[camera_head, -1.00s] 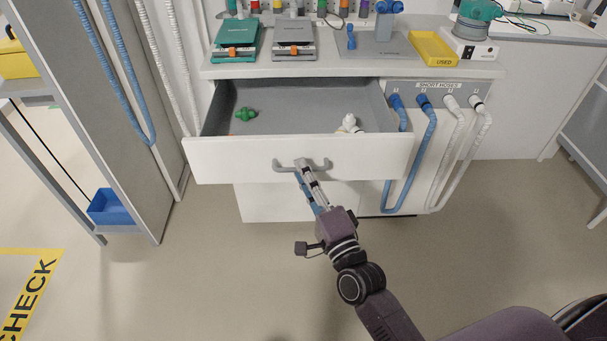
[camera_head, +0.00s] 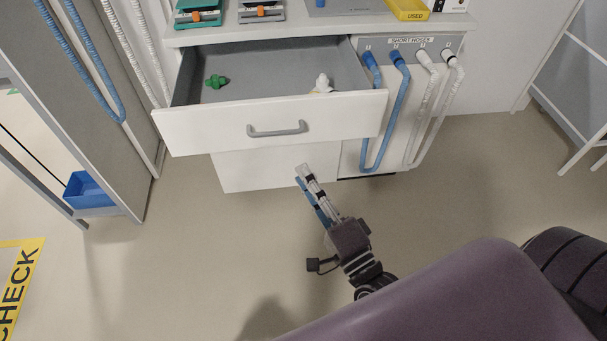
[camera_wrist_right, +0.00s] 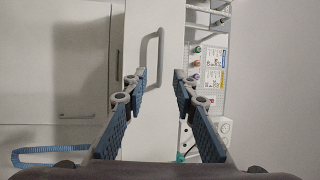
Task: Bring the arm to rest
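My right gripper (camera_head: 304,176) is in front of the open drawer (camera_head: 180,132), below its grey handle (camera_head: 277,129) and apart from it. In the right wrist view my right gripper (camera_wrist_right: 161,76) is open, its two blue-padded fingers spread with nothing between them. The drawer handle shows ahead of the fingers in that view (camera_wrist_right: 152,58). My right arm reaches in from the lower right of the head view. My left gripper is in neither view.
The pulled-out drawer holds a green fitting (camera_head: 216,81) and a white fitting (camera_head: 323,84). Blue and white hoses (camera_head: 391,110) hang right of it. A blue bin (camera_head: 88,190) sits at left. The floor (camera_head: 190,260) in front is clear.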

